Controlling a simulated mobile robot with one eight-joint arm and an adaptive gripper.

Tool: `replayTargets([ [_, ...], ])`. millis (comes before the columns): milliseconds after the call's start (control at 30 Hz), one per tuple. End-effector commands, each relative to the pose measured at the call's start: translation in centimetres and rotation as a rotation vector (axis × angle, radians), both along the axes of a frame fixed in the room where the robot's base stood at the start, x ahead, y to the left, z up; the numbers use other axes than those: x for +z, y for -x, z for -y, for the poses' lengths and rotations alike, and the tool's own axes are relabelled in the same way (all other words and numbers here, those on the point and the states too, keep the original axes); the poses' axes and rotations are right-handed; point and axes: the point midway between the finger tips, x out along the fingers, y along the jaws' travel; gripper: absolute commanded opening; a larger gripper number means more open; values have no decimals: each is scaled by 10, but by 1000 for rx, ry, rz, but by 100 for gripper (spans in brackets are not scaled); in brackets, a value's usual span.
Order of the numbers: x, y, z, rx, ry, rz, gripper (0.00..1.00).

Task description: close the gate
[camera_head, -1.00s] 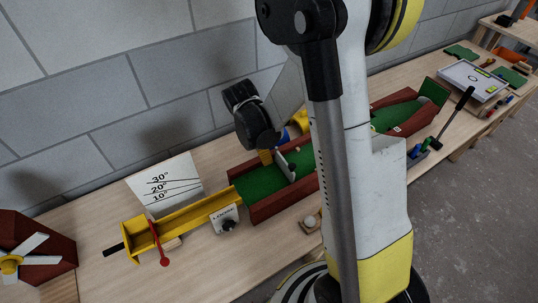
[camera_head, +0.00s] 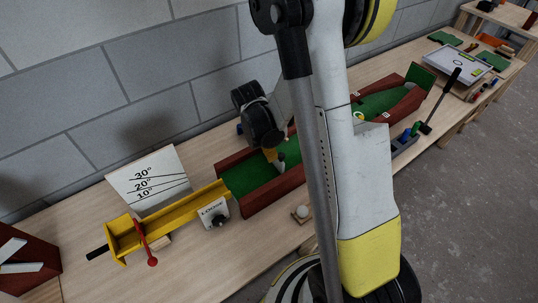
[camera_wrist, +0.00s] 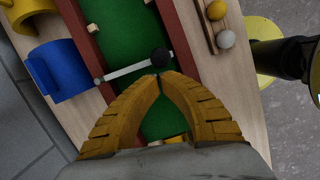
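The gate is a grey bar (camera_wrist: 126,70) with a black knob (camera_wrist: 160,57), lying across the green lane (camera_wrist: 120,30) in the wrist view. Its left end meets the left red rail. The knobbed end lies close to the right red rail, but I cannot tell if it touches. My gripper (camera_wrist: 159,76) has its yellow fingers together, tips just beside the knob, with nothing seen between them. In the head view my gripper (camera_head: 271,156) is low over the lane and hides most of the gate.
Red rails (camera_wrist: 88,45) border the lane. A blue mug (camera_wrist: 60,72) and a yellow mug (camera_wrist: 28,12) stand left of it; a wooden holder with balls (camera_wrist: 226,39) stands right. A yellow chute (camera_head: 170,220) and angle board (camera_head: 148,180) are at the near end. The wall is close behind.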

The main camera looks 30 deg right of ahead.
Motion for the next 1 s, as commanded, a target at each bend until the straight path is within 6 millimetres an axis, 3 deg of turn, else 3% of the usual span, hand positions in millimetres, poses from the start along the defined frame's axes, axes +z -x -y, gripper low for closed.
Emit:
replayTargets([
  [133, -3, 3, 14, -3, 0, 0, 0],
  [467, -1, 3, 14, 0, 0, 0, 0],
  [733, 6, -9, -15, 0, 0, -1, 0],
  [1000, 73, -10, -29, -5, 0, 0, 0],
])
